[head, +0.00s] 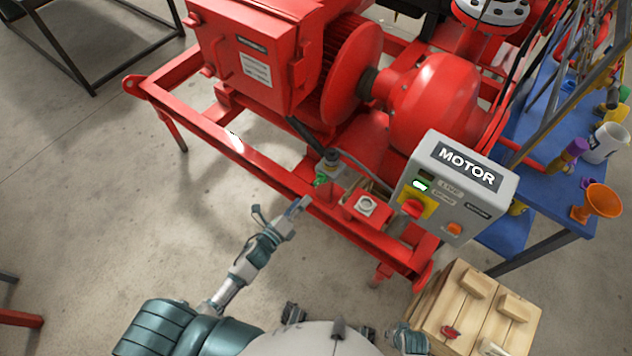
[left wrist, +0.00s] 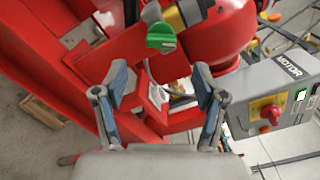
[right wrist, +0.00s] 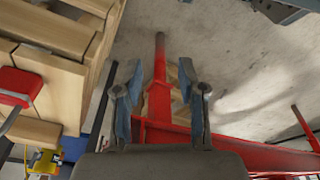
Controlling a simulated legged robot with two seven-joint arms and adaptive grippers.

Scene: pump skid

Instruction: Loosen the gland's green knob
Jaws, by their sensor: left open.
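The gland's green knob (head: 320,182) sits low on the red skid frame, beside the gland (head: 331,160) at the end of a black hose. In the left wrist view the green knob (left wrist: 160,38) is above and beyond the fingertips, with the yellow-banded gland (left wrist: 187,13) beside it. My left gripper (head: 280,208) is open and empty, left of and a little below the knob in the head view. Its two fingers (left wrist: 160,84) are spread and apart from the knob. My right gripper (right wrist: 159,80) is open and empty, with a red skid leg behind its gap.
A grey MOTOR box (head: 453,190) with a red switch stands right of the knob. The red skid rail (head: 262,165) runs along the pump's front. A wooden crate (head: 455,310) stands at lower right. A blue table (head: 540,190) holds several items.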

